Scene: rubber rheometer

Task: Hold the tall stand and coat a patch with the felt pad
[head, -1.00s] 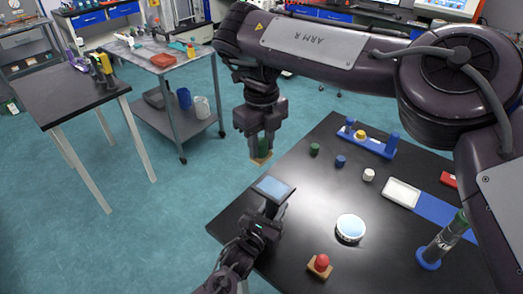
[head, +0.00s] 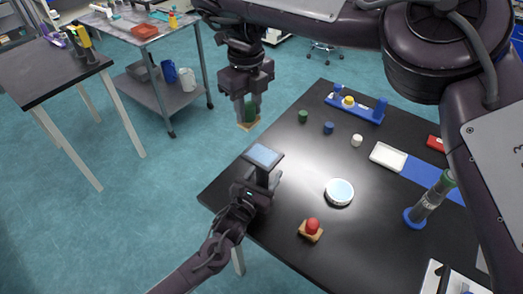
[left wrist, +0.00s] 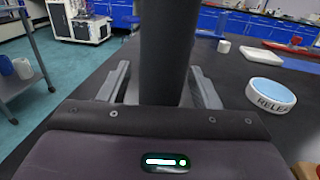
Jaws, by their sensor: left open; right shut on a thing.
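The tall stand has a dark post and a tilted top plate with a light blue patch (head: 264,155), near the table's left edge. My left gripper (head: 262,180) is open at the post below the plate. In the left wrist view the dark post (left wrist: 168,50) stands between the spread fingers (left wrist: 160,88); I cannot tell whether they touch it. My right gripper (head: 248,100) is shut on the green handle of the felt pad (head: 249,124), tan side down, in the air behind the patch. A white dish with a pale blue top (head: 340,191) sits right of the stand.
The black table (head: 270,235) also holds a red knob on a wooden base (head: 312,229), a white tray (head: 389,157), a blue rack (head: 355,108), several small caps, and a clear cylinder on a blue foot (head: 430,203). A grey cart (head: 165,90) stands behind left.

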